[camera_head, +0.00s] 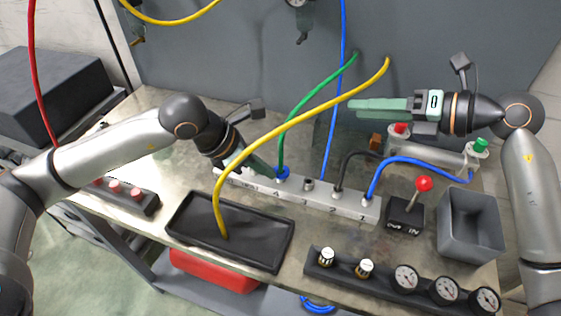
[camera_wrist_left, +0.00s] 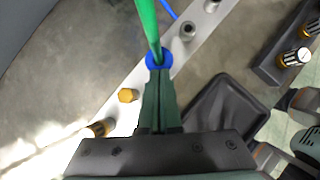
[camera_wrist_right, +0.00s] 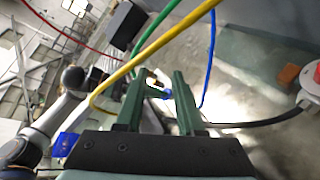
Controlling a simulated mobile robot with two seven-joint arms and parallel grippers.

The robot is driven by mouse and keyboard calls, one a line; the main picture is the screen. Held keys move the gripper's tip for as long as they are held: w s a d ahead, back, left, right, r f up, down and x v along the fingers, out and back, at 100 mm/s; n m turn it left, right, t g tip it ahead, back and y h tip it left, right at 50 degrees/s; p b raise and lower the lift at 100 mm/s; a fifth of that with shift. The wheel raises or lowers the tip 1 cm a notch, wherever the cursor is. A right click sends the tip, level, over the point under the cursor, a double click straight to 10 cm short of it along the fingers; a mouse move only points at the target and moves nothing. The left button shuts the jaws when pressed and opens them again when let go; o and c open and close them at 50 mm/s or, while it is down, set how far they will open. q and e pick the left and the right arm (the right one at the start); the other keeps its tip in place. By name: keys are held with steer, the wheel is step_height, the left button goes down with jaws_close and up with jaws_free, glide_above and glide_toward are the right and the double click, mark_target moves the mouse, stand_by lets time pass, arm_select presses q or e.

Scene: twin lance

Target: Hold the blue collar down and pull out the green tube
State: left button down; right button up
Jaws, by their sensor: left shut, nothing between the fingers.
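The green tube (camera_head: 292,105) rises from the blue collar (camera_head: 283,173) on the pale manifold block (camera_head: 335,197) and curves up to the right. In the left wrist view the green tube (camera_wrist_left: 148,25) enters the blue collar (camera_wrist_left: 165,61). My left gripper (camera_head: 270,171) is shut, with its tips at the collar's near edge; they seem to touch it. My right gripper (camera_head: 350,105) is open and empty, pointing left above the bench. In the right wrist view, the green tube (camera_wrist_right: 157,29) and blue collar lie beyond its spread fingers.
A yellow tube (camera_head: 310,115) arches across the green tube down into a black tray (camera_head: 285,245). Blue and black hoses join the manifold to the right. A red-knobbed lever (camera_head: 424,184), grey bin (camera_head: 470,225) and gauge panel (camera_head: 405,280) stand on the bench's right.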

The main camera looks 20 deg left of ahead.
mark_target(282, 149)
steer(key=s+a+f+n+h, duration=0.2)
steer(key=s+a+n+h, duration=0.55)
steer(key=a, duration=0.25)
steer(key=shift+x, duration=4.5)
steer(key=shift+s, duration=0.1)
jaws_close()
